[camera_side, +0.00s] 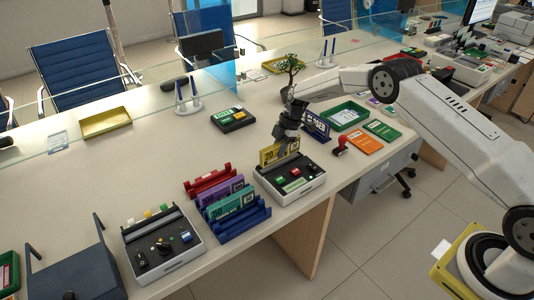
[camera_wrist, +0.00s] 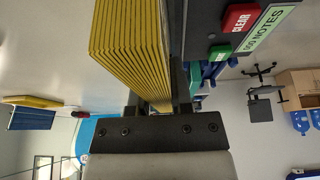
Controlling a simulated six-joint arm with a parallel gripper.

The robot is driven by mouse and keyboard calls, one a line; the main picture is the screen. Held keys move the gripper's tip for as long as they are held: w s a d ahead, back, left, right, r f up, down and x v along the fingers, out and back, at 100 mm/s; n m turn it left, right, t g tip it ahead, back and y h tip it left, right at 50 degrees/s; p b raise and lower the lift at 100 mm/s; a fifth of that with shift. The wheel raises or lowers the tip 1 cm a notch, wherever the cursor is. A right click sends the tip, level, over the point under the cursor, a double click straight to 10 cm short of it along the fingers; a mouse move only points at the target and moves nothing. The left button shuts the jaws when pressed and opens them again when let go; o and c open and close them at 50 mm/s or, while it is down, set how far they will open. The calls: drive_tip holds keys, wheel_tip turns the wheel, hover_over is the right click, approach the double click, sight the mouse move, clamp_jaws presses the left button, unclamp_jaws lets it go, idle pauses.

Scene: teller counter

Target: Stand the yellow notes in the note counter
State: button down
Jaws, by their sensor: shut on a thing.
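The yellow notes (camera_side: 271,156), marked 20, stand on edge at the back of the note counter (camera_side: 306,188). My gripper (camera_side: 287,139) is shut on them from above. In the wrist view the yellow stack (camera_wrist: 132,45) runs up from my gripper (camera_wrist: 152,108), with the dark panel of the note counter (camera_wrist: 203,18) beside it. The panel carries a red CLEAR button, a green button and a label ending in NOTES. The notes' lower edge is hidden behind the counter's front, so I cannot tell whether they rest in its slot.
A rack (camera_side: 243,227) with purple and green notes stands left of the counter, with an empty red holder (camera_side: 209,180) behind. A grey device (camera_side: 162,246) is further left. A red stamp (camera_side: 340,147), orange card (camera_side: 365,140) and green tray (camera_side: 347,117) lie right.

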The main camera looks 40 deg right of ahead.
drive_tip(key=shift+f, duration=1.1)
drive_tip(key=shift+c, duration=2.2)
unclamp_jaws()
drive_tip(key=shift+r, duration=0.1)
drive_tip(key=shift+r, duration=3.4)
drive_tip(key=shift+r, duration=0.1)
